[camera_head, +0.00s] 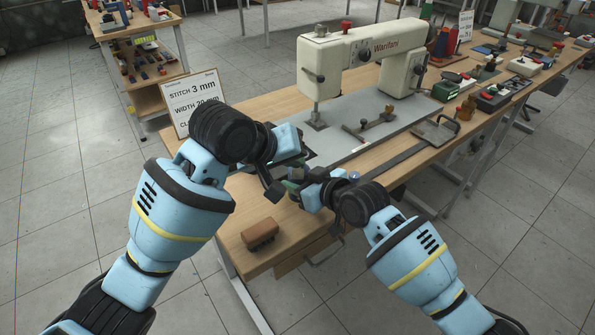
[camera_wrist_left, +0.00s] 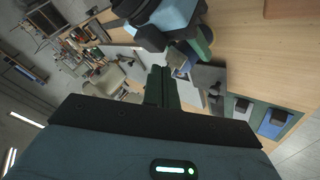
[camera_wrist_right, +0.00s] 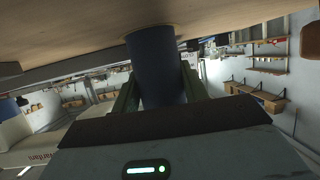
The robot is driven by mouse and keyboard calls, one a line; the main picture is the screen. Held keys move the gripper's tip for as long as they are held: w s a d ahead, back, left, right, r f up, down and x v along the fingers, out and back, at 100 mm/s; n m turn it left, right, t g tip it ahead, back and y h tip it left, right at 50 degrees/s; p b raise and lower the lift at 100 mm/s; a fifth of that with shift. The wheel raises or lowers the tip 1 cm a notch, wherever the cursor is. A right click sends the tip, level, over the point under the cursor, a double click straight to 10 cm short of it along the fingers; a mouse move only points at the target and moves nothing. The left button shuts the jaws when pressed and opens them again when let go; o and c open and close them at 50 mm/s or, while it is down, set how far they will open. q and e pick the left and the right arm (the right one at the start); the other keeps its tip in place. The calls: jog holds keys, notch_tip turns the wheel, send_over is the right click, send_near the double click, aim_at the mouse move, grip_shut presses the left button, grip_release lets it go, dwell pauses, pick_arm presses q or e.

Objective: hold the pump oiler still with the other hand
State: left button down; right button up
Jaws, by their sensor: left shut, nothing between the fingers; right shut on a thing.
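What I take to be the pump oiler is a dark blue cylinder (camera_wrist_right: 155,50) in the right wrist view, close to the wooden table top. My right gripper (camera_wrist_right: 157,75) is shut on it, with one green finger on each side. In the head view the arms and grippers mostly hide it. My left gripper (camera_head: 290,157) is close to the right one near the table's left end. In the left wrist view its fingers (camera_wrist_left: 161,76) are together and empty, with the right gripper (camera_wrist_left: 172,20) close by at the top.
A cream sewing machine (camera_head: 385,50) stands on a grey plate behind the grippers. A card with stitch notes (camera_head: 192,98) stands at the table's left edge. A brown brush (camera_head: 260,233) lies at the near corner. A metal clamp-like tool (camera_head: 435,132) lies to the right.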

aim_at(294, 175)
pick_arm(q)
jog(key=shift+r, duration=0.15)
jog(key=shift+r, duration=2.4)
pick_arm(e)
jog(key=o, duration=1.2)
jog(key=shift+o, duration=0.2)
jog(key=v, duration=1.2)
jog(key=shift+d, duration=0.1)
